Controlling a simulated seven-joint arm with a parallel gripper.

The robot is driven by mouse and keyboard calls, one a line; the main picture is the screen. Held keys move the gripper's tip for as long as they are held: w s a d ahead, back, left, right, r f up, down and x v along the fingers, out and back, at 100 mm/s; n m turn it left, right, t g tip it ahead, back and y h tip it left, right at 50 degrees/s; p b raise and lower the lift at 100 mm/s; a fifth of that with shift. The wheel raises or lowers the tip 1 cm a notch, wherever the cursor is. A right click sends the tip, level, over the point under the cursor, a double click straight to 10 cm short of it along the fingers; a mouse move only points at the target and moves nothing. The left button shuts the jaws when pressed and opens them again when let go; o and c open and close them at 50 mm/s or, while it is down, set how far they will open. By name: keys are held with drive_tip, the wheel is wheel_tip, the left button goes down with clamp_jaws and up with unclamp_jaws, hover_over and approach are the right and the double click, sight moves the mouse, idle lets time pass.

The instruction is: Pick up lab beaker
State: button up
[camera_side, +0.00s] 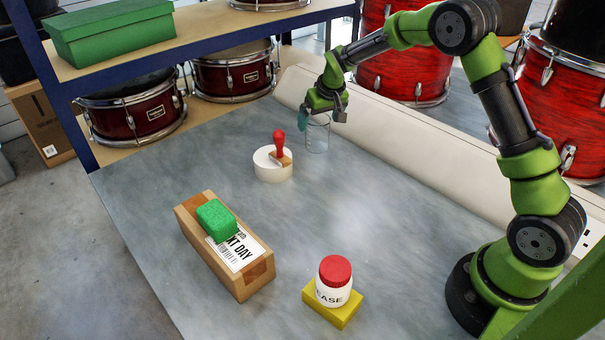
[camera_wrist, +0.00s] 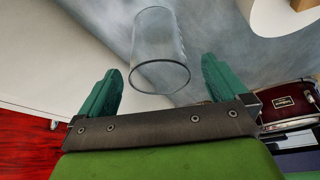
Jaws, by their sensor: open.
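The lab beaker (camera_side: 317,137) is clear glass and stands upright on the grey bench, toward the back. My gripper (camera_side: 318,113) is at the beaker's rim in the side view, where its fingers are partly hidden. In the wrist view the beaker (camera_wrist: 159,50) lies ahead of my gripper (camera_wrist: 160,90), with its open rim near the fingertips and between their lines. The two green fingers are wide apart and nothing is held. I cannot tell whether a finger touches the glass.
A white round block (camera_side: 272,168) with a red-handled stamp (camera_side: 280,147) is left of the beaker. A cardboard box (camera_side: 225,255) carries a green sponge (camera_side: 216,220). A red-lidded jar (camera_side: 334,285) stands on a yellow block (camera_side: 341,316). A pale roll (camera_side: 400,145) runs along the back edge.

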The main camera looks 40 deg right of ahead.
drive_tip(key=x, duration=0.4)
drive_tip(key=shift+d+f, duration=0.15)
drive_tip(key=shift+c, duration=0.5)
drive_tip(key=c, duration=0.9)
